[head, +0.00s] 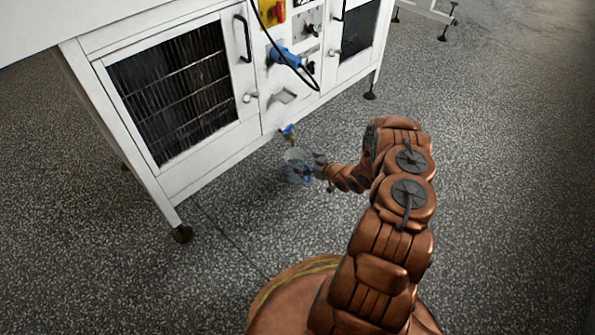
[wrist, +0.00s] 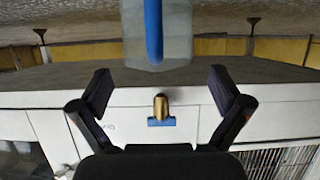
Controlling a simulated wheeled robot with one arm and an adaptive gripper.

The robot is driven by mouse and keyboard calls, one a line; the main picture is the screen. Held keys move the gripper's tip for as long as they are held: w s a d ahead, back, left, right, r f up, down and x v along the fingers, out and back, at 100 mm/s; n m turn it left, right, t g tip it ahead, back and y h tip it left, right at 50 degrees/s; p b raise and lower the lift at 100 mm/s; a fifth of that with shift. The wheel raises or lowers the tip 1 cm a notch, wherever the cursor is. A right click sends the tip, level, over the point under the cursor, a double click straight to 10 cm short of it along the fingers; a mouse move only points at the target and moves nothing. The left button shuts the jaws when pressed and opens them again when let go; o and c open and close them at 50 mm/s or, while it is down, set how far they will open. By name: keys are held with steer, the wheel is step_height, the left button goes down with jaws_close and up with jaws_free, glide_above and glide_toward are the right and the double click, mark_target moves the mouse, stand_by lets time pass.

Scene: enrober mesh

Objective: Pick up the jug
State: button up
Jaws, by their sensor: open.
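The jug (head: 295,158) is clear with a blue handle and is low down in front of the white machine, below a blue-handled tap (head: 288,131). Whether it rests on the floor is hard to tell. My gripper (head: 318,168) is close beside it on the right in the head view, partly overlapping it. In the wrist view, which looks upside down, the jug (wrist: 178,35) is at the top middle with its blue handle facing me. My gripper (wrist: 160,82) is open and empty there, its fingers spread either side of the handle's line. The jug is beyond the fingertips.
The white machine (head: 220,148) with mesh doors stands close behind the jug. The brass tap (wrist: 161,108) with its blue lever shows between my fingers. A blue plug and black cable (head: 285,57) are higher on the front. The speckled floor (head: 500,210) is clear to the right.

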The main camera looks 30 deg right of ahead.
mark_target(288, 156)
steer(key=b+x, duration=0.1)
steer(key=x, duration=0.1)
steer(key=b+x, duration=0.1)
steer(key=x, duration=0.2)
steer(key=shift+f+b, duration=0.35)
steer(key=shift+b, duration=0.05)
steer(key=shift+w, duration=0.3)
steer(key=shift+c, duration=0.3)
steer(key=c, duration=1.5)
steer(key=shift+r, duration=0.15)
